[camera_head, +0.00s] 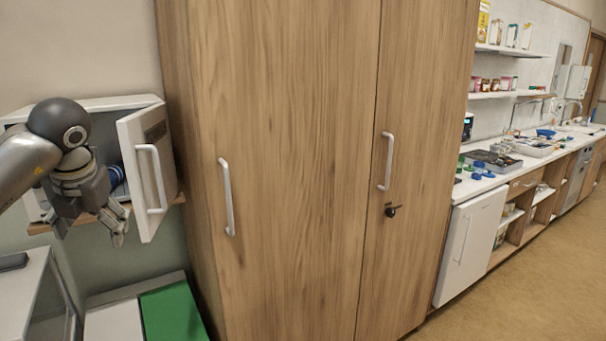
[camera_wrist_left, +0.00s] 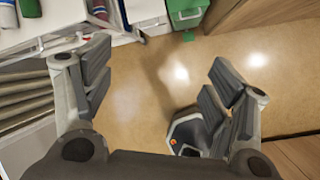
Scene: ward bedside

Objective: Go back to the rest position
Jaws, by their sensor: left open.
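My left gripper (camera_head: 90,226) is in front of the white wall cabinet (camera_head: 97,104) at the left of the head view. Its fingers are spread and hold nothing. The cabinet door (camera_head: 148,170) stands open beside the fingers, with a white bar handle. A blue object (camera_head: 116,176) shows inside the cabinet, partly hidden behind my gripper. My right gripper is in neither view.
A tall wooden wardrobe (camera_head: 290,160) with two handles stands shut in the middle. A green-topped unit (camera_head: 172,312) is below the cabinet. A long counter (camera_head: 480,185) with trays and blue lids runs along the right. The floor (camera_head: 540,275) at the right is clear.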

